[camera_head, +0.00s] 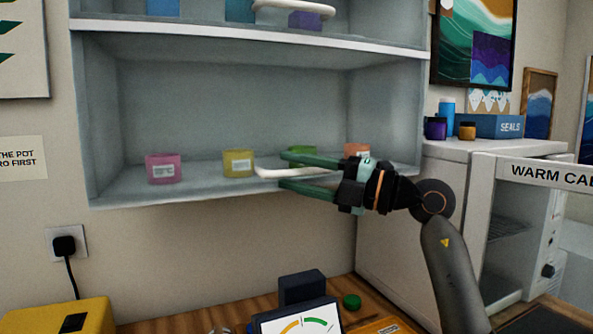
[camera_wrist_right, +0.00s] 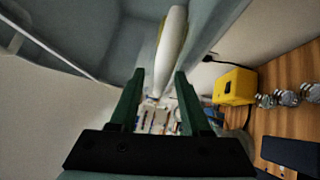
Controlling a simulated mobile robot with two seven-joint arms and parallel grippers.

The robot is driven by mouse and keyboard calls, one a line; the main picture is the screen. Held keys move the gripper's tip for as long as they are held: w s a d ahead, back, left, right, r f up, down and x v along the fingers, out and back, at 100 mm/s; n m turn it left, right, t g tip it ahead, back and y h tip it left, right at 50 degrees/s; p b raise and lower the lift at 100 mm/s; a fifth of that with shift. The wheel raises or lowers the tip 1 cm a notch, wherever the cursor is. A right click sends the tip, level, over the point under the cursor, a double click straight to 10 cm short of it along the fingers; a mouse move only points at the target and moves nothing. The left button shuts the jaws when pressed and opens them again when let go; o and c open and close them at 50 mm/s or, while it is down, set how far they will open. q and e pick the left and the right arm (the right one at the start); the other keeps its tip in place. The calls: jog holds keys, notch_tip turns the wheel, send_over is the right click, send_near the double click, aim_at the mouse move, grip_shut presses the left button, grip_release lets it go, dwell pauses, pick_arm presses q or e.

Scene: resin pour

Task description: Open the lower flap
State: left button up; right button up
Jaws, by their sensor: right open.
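The lower flap of the wall cabinet is a clear front, hard to make out, and looks shut over the lower compartment. Its white bar handle (camera_head: 290,172) runs along the bottom front. My right gripper (camera_head: 282,170) is open, with one green finger above the handle and one below it. In the right wrist view, the handle (camera_wrist_right: 171,45) lies between and beyond the fingertips (camera_wrist_right: 157,73), with gaps visible at the sides. Contact cannot be told. My left gripper is in neither view.
Pink (camera_head: 163,168) and yellow (camera_head: 239,163) pots, with green and orange ones, stand in the lower compartment. An upper handle (camera_head: 293,7) is above. The warm cabinet (camera_head: 548,175) stands right. A scale (camera_head: 301,318) and yellow box (camera_head: 72,318) are below.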

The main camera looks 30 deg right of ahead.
jog(key=shift+c, duration=0.4)
grip_shut()
dwell(0.9)
